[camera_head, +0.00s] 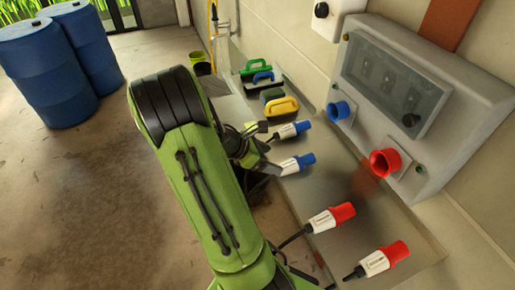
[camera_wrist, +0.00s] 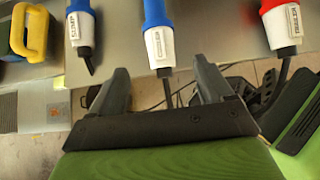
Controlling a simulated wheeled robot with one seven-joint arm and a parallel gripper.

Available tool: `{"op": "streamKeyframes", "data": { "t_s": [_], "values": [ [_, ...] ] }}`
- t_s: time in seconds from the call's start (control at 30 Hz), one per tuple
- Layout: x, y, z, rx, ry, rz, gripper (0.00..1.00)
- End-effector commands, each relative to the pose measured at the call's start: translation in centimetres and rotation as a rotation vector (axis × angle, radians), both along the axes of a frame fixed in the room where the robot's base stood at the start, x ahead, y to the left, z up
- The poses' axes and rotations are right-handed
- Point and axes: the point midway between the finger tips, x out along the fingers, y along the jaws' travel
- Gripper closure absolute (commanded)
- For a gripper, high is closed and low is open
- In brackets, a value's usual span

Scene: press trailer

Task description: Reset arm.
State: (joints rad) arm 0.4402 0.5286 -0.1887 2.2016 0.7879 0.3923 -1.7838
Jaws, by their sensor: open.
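My green arm reaches over the steel table in the head view, and my gripper (camera_wrist: 163,85) shows open in the wrist view. The two dark fingers stand apart, one on each side of the cable end of a blue and white plug (camera_wrist: 158,42). I cannot tell whether they touch it. A second blue plug (camera_wrist: 80,28) lies to its left in the wrist view; it is marked SUMP. The blue plugs (camera_head: 297,164) (camera_head: 290,131) lie side by side in the head view. A red plug (camera_wrist: 282,25) lies to the right in the wrist view.
Two red plugs (camera_head: 330,217) (camera_head: 383,259) lie on the steel table (camera_head: 350,240). A grey panel (camera_head: 425,100) on the wall has a blue socket (camera_head: 340,111) and a red socket (camera_head: 385,162). Yellow (camera_head: 281,107), blue and green-handled tools lie at the far end. Blue barrels (camera_head: 45,75) stand left.

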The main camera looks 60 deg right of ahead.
Motion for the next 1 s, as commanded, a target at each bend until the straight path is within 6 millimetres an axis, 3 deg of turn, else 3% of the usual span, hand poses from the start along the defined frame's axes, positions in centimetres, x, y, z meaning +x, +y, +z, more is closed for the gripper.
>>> {"op": "streamKeyframes", "data": {
  "t_s": [0.03, 0.23, 0.67, 0.77, 0.87, 1.0],
  "values": [
    [0.8, 0.8, 1.4, -0.002, -0.003, 0.005, 0.20],
    [2.5, 2.8, 3.7, -0.001, -0.001, 0.001, 0.20],
    [2.8, 3.2, 4.0, 0.000, 0.001, -0.001, 0.20],
    [3.4, 4.0, 4.4, -0.003, -0.066, -0.017, 0.20],
    [5.3, 7.2, 5.9, 0.007, -0.299, -0.085, 0.20],
    [7.7, 14.7, 9.2, 0.106, -0.708, -0.256, 0.20]
  ]
}}
